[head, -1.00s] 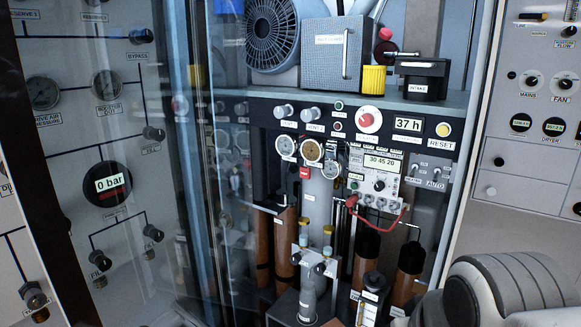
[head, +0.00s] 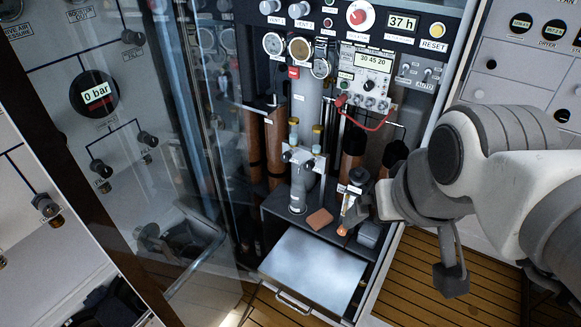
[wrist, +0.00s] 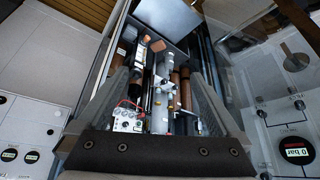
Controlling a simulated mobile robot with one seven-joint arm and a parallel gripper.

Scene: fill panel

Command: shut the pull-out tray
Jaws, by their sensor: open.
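The pull-out tray (head: 312,268) is a flat, pale metal tray, pulled out low at the front of the open cabinet, above the wooden floor. Its bar handle (head: 293,302) is on the front edge, and its top looks empty. In the wrist view the tray (wrist: 170,18) shows at the top, upside down and partly cut off. My gripper (wrist: 160,82) is open, its two dark fingers wide apart with nothing held. It is apart from the tray.
A glass door (head: 185,130) stands open at the left, with a bar handle (head: 200,262) near the tray's left side. A brown block (head: 320,219) and an orange-tipped tool (head: 347,212) are on the dark shelf above the tray. Wooden floor (head: 415,275) is free at the right.

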